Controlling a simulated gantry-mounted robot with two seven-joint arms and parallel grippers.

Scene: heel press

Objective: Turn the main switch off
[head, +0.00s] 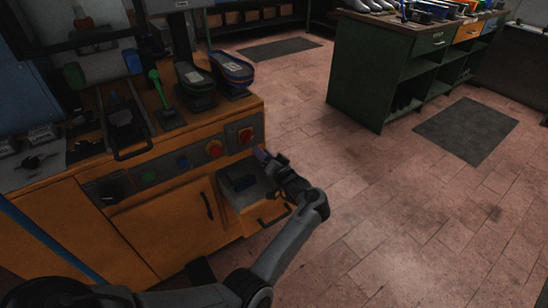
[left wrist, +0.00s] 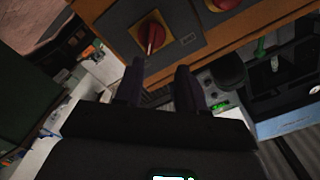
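The main switch (head: 246,135) is a red rotary knob on a yellow plate at the right end of the orange press's front panel. In the left wrist view the red knob (left wrist: 151,36) shows large, its handle pointing down in the picture, just beyond the fingers. My left gripper (head: 262,156) is in front of the panel, a little below and right of the switch. Its two fingers (left wrist: 160,75) stand apart with nothing between them. They look apart from the knob, though the exact gap is hard to judge. My right gripper is out of view.
A red mushroom button (head: 214,149) sits left of the switch, with blue and green buttons further left. An open drawer (head: 250,190) lies below, close under my left arm. A green workbench (head: 400,65) stands back right. The floor to the right is clear.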

